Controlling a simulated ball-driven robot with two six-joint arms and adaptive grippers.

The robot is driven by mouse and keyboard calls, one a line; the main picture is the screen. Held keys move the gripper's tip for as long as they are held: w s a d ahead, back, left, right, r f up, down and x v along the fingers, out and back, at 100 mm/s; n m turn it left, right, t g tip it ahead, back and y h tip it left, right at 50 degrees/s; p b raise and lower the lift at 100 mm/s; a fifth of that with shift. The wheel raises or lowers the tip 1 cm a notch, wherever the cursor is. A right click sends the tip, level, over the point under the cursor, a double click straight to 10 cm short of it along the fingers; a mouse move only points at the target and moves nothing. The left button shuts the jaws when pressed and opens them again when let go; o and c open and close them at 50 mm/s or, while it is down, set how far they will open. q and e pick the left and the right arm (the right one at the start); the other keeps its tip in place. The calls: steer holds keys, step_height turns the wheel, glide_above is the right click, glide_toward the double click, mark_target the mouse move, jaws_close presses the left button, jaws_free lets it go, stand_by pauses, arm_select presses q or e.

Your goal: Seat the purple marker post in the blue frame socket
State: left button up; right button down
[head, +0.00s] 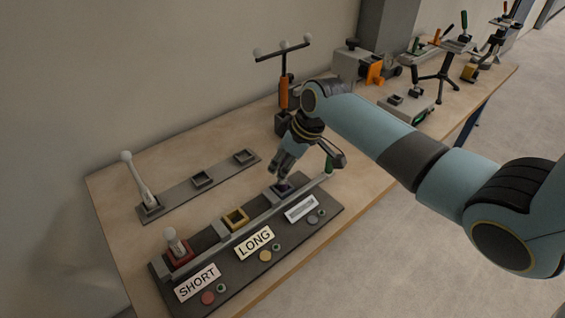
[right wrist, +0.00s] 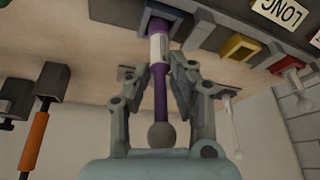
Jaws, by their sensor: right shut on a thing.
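The purple marker post (right wrist: 162,95) has a white band and a grey ball end. My right gripper (right wrist: 160,68) is shut on it around the band in the right wrist view. The post's far end meets the blue frame socket (right wrist: 172,10); how deep it sits there is not visible. In the head view, my right gripper (head: 284,172) points down right above the blue frame socket (head: 283,189), and the post is mostly hidden behind the fingers. My left gripper is not in view.
A yellow socket (head: 236,217) stands empty; a red socket (head: 179,252) holds a white-knobbed post. A grey strip (head: 202,180) behind holds a leaning white post (head: 138,178). An orange-handled stand (head: 284,95) is close behind my gripper. Other tools crowd the table's far end.

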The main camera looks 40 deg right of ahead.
steer(key=shift+f, duration=0.45)
